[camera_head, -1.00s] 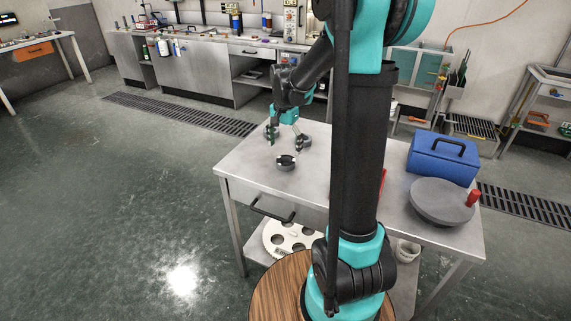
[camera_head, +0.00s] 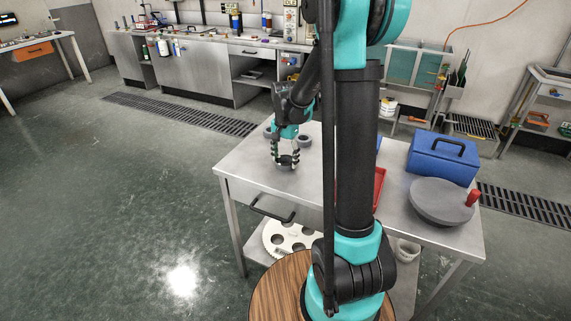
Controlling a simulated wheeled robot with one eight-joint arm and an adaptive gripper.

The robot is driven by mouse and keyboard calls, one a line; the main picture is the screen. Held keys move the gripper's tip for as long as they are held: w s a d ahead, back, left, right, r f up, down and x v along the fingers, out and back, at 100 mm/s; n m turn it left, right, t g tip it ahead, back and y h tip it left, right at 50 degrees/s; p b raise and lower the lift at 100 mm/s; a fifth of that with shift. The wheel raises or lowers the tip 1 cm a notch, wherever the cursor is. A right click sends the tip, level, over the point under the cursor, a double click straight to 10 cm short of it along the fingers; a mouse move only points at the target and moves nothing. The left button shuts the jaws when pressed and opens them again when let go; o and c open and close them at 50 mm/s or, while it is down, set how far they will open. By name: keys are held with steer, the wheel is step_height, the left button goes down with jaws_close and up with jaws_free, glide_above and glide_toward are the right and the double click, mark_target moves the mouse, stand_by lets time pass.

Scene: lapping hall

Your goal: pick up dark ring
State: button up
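A small dark ring (camera_head: 287,164) with a pale top stands near the left part of the metal table (camera_head: 250,165). My gripper (camera_head: 286,158) points down at it, with one finger at its left side and one at its right. The fingers partly cover the ring, and I cannot tell whether they press on it. Two greyer rings stand behind the gripper: one (camera_head: 268,132) at the left, partly hidden, and one (camera_head: 305,141) at the right.
A red tray (camera_head: 379,187) is partly hidden behind my arm. The table's left front surface is clear.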

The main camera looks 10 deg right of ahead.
steer(key=c, duration=0.7)
